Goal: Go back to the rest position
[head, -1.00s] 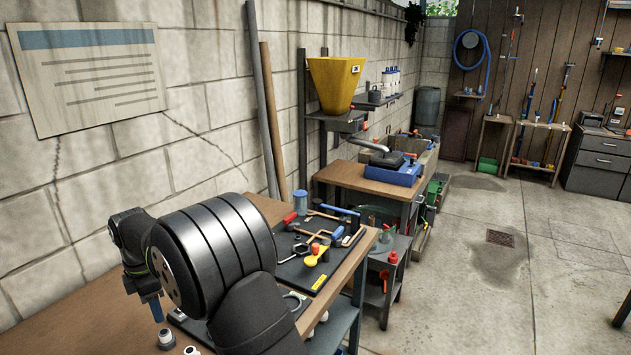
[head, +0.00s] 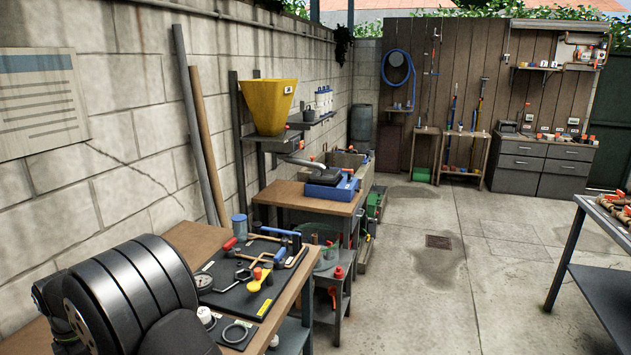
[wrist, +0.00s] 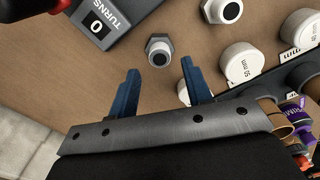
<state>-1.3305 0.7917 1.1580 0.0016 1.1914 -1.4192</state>
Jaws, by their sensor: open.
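My gripper (wrist: 164,88) shows in the wrist view, with two blue fingers spread apart and nothing between them. It is above a brown wooden bench top (wrist: 85,85). A grey hex fitting with a white ring (wrist: 159,50) lies on the bench just beyond the fingertips, apart from them. In the head view my arm is at the lower left, over the near end of the wooden bench (head: 200,236), and its links hide my gripper.
In the wrist view, white caps (wrist: 240,64), a second fitting (wrist: 222,10) and a counter marked TURNS (wrist: 103,22) lie close by. In the head view, a black tool mat (head: 240,293) lies right of my arm. Open concrete floor (head: 480,290) is farther right.

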